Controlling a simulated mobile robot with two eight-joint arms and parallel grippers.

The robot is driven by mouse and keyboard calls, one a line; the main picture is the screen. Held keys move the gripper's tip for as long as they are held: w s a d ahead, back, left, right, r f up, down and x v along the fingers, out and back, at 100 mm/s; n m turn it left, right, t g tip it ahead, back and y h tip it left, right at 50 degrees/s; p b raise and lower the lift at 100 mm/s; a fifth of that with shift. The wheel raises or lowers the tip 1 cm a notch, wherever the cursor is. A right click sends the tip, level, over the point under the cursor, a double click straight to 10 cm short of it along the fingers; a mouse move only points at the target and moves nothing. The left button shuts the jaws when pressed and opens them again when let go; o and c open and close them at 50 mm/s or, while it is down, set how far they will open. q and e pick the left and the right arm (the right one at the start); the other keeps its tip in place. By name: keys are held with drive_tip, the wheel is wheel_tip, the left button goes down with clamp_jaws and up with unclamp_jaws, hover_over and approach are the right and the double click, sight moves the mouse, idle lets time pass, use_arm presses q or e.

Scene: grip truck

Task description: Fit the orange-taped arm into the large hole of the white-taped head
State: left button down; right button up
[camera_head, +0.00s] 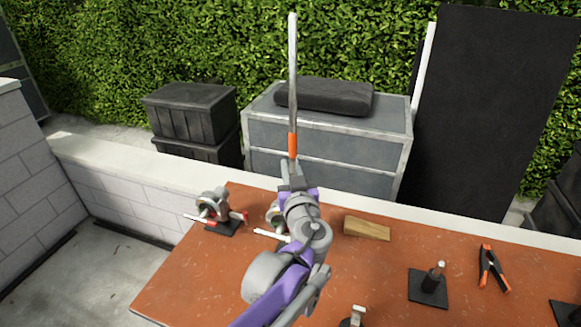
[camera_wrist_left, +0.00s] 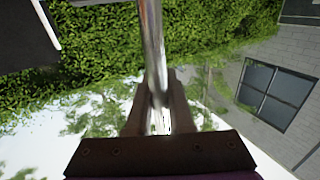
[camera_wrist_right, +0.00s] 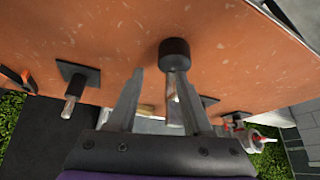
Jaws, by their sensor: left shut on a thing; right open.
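The orange-taped arm (camera_head: 293,75) is a long thin silver rod standing nearly upright, with its orange band (camera_head: 292,145) near the lower end. My left gripper (camera_head: 292,172) is shut on the rod just below the band, above the table. The left wrist view shows the rod (camera_wrist_left: 152,50) between the fingers. Two metal heads stand on the table: one (camera_head: 212,202) at the left with red parts, another (camera_head: 274,216) partly hidden behind my left arm. I cannot tell clearly which has white tape. My right gripper (camera_wrist_right: 159,72) is open, seen only in its wrist view.
The brown table (camera_head: 190,285) also carries a wooden block (camera_head: 367,229), an orange-tipped clamp (camera_head: 491,268) and a black stand with an upright pin (camera_head: 428,286). A dark-capped post (camera_wrist_right: 174,54) is close to my right fingers. A low wall (camera_head: 130,166) runs behind.

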use_arm(q)
drive_tip(key=shift+f, duration=0.1)
drive_tip(key=c, duration=0.7)
unclamp_jaws()
drive_tip(key=shift+c, duration=0.2)
drive_tip(key=shift+f, duration=0.1)
drive_tip(key=shift+s, duration=0.1)
drive_tip(key=s+d, duration=0.1)
drive_tip(key=s, duration=0.9)
drive_tip(key=shift+s+d, duration=0.25)
drive_tip(key=shift+d, duration=0.1)
